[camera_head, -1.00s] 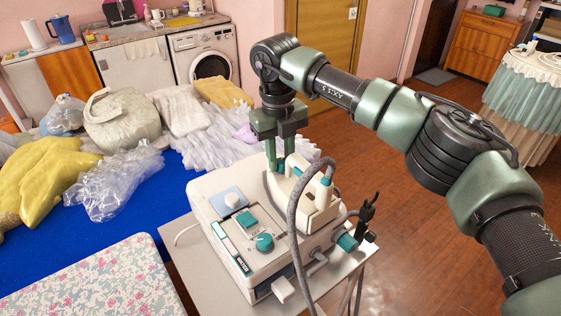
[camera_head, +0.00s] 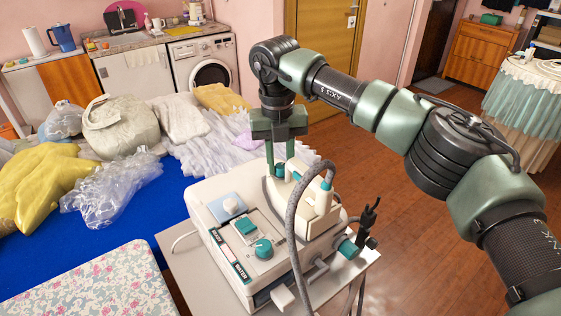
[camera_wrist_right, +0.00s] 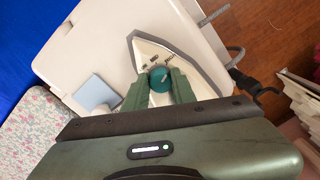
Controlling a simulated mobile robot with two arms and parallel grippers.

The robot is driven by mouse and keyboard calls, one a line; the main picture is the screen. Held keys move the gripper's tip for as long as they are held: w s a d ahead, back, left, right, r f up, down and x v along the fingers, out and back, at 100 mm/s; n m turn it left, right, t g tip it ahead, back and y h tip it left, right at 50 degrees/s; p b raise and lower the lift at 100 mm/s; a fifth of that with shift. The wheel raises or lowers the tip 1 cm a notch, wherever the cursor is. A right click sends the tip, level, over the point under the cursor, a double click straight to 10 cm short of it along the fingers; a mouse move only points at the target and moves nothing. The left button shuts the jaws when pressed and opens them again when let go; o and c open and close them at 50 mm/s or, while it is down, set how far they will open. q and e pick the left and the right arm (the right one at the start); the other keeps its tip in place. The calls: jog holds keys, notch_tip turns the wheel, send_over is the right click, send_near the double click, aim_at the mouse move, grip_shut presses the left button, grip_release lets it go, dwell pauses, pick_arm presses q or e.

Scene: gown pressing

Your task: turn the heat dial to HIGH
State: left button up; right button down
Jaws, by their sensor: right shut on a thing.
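The heat dial, a teal round knob (camera_wrist_right: 160,78) with a pale pointer mark, sits on the white iron (camera_wrist_right: 180,50), with small dark marks beside it. My right gripper (camera_wrist_right: 160,83) points down and is shut on the dial, one finger on each side. In the head view my right gripper (camera_head: 279,172) stands over the iron (camera_head: 318,198), which rests on top of the white steam station (camera_head: 220,195). The dial is largely hidden there, and I cannot read its setting. My left gripper is not in view.
A grey hose (camera_head: 293,225) arches close to the right fingers. A blue-covered table (camera_head: 120,220) with bagged garments lies left, beside a floral board (camera_head: 95,285). Wooden floor (camera_head: 430,240) is open on the right.

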aim_at(279, 165)
jog(key=c, duration=1.1)
grip_release()
jog(key=shift+c, duration=0.2)
jog(key=shift+a+r+b, duration=0.2)
jog(key=shift+r+b, duration=0.4)
jog(key=shift+r, duration=3.3)
